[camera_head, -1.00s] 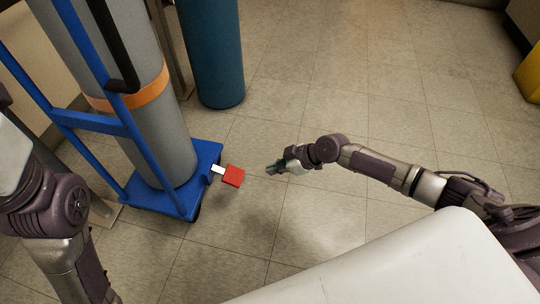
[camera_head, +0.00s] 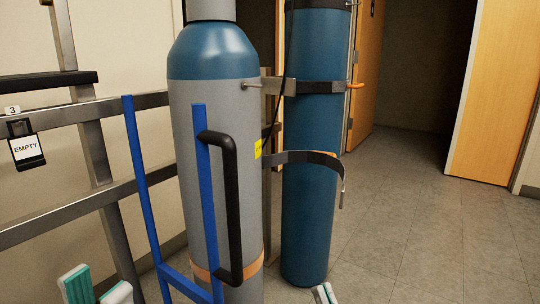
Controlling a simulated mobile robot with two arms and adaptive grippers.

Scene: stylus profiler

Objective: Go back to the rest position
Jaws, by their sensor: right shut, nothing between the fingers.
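My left gripper (camera_head: 97,290) shows at the bottom left edge, its two pale fingertips with teal pads standing apart with nothing between them. My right gripper (camera_head: 325,293) shows only as a small tip at the bottom edge, right of the grey cylinder's foot. It is shut and empty. Both arms are otherwise below the picture.
A grey gas cylinder with a blue shoulder (camera_head: 215,130) stands on a blue hand trolley (camera_head: 136,170) with a black handle (camera_head: 232,215). A blue cylinder (camera_head: 312,200) is behind it, near an open strap (camera_head: 300,157). A metal rail (camera_head: 60,215) runs left. Floor (camera_head: 420,230) is clear at right.

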